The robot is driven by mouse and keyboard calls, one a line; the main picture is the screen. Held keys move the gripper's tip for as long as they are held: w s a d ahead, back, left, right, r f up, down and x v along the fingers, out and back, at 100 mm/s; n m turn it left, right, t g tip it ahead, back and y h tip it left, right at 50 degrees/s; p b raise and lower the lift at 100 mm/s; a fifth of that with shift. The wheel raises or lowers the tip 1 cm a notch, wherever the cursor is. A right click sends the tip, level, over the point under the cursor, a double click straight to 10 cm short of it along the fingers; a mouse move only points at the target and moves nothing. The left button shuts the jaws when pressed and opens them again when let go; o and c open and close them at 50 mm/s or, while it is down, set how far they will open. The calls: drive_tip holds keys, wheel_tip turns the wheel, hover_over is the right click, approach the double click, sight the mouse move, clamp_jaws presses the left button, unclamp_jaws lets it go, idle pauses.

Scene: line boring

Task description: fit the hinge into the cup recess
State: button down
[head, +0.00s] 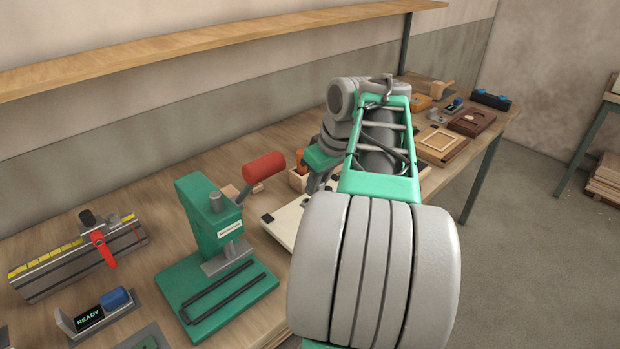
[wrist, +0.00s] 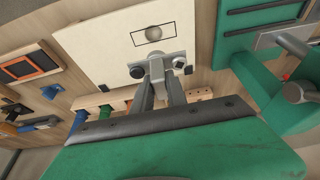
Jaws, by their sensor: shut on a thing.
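In the head view the panel (head: 284,228) lies on the bench, partly behind my arm, and the hinge cannot be made out.
A green press (head: 218,225) with a red-handled lever (head: 264,166) stands left of the panel. A fence with a red clamp (head: 100,245) and a READY box (head: 88,318) are further left. A wooden rack of handled tools (wrist: 95,100) is close to the panel. A shelf (head: 200,45) runs above.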

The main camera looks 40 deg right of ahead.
drive_tip(key=shift+s, duration=0.15)
drive_tip(key=shift+f, duration=0.3)
wheel_tip(320, 180, down, 7)
drive_tip(key=b, duration=0.6)
drive_tip(key=shift+f, duration=0.1)
drive_tip(key=shift+f+b, duration=1.15)
drive_tip(key=shift+f, duration=0.1)
drive_tip(key=c, duration=1.3)
unclamp_jaws()
drive_tip(key=shift+o, duration=0.2)
drive_tip(key=shift+r, duration=0.1)
drive_tip(key=p+v, duration=0.7)
drive_tip(key=v, duration=0.1)
